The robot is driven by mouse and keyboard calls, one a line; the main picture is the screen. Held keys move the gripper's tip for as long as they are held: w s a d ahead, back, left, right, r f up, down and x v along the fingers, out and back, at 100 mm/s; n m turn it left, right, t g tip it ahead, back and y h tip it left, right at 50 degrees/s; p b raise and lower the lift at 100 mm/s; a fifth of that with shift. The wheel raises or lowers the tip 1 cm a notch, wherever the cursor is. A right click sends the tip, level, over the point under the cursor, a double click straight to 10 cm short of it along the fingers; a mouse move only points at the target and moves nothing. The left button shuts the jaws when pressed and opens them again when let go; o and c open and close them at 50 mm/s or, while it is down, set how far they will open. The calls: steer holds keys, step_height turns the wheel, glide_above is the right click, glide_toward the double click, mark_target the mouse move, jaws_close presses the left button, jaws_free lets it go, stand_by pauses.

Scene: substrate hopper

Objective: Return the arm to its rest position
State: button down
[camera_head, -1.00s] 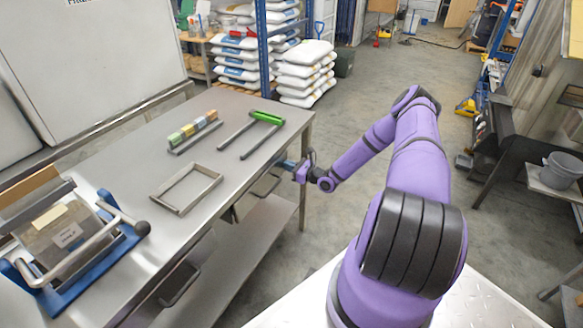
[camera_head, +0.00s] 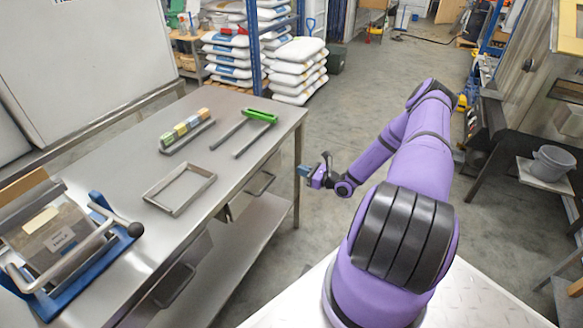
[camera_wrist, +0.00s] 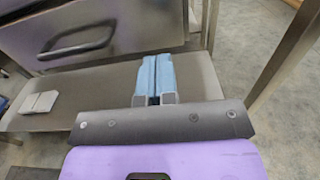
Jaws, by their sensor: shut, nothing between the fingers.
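My purple arm reaches out over the floor to the right of the steel table (camera_head: 118,215) in the head view. My gripper (camera_head: 301,171) is at its end, apart from the table's right edge and below the tabletop. In the wrist view, the blue fingers of my gripper (camera_wrist: 155,80) lie side by side, shut, with nothing held between them. Behind them are the table's lower shelf (camera_wrist: 100,88) and a drawer with a dark handle (camera_wrist: 78,42).
On the table are a blue-framed press (camera_head: 68,255), an empty metal frame (camera_head: 180,188), a rack of coloured blocks (camera_head: 186,131) and a green-handled tool (camera_head: 261,116). White sacks (camera_head: 299,70) are stacked behind. A grey bucket (camera_head: 553,163) stands at right. Floor around my gripper is clear.

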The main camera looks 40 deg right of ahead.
steer(key=shift+v, duration=0.85)
steer(key=s+a+r+n+g+y, duration=0.1)
steer(key=a+r+n+g, duration=0.5)
steer(key=r, duration=0.5)
steer(key=s+a+r+n+g+y, duration=0.1)
steer(key=a+r+n+g, duration=0.3)
steer(key=a+r+n, duration=0.55)
steer(key=a+r+n+g+y, duration=0.1)
steer(key=a+r+n+g, duration=0.35)
steer(key=r, duration=0.95)
steer(key=s+a+r+n+h, duration=0.3)
steer(key=s+a+r, duration=0.1)
steer(key=s+r, duration=0.25)
steer(key=s+a+r+n+h, duration=0.35)
steer(key=s+r, duration=0.25)
steer(key=r, duration=0.2)
steer(key=s+a+r+n+t+h, duration=0.1)
steer(key=s+r+n+t+h, duration=0.2)
steer(key=s, duration=1.1)
steer(key=shift+s+r+n, duration=0.15)
steer(key=shift+r+n, duration=0.9)
steer(key=shift+r, duration=0.55)
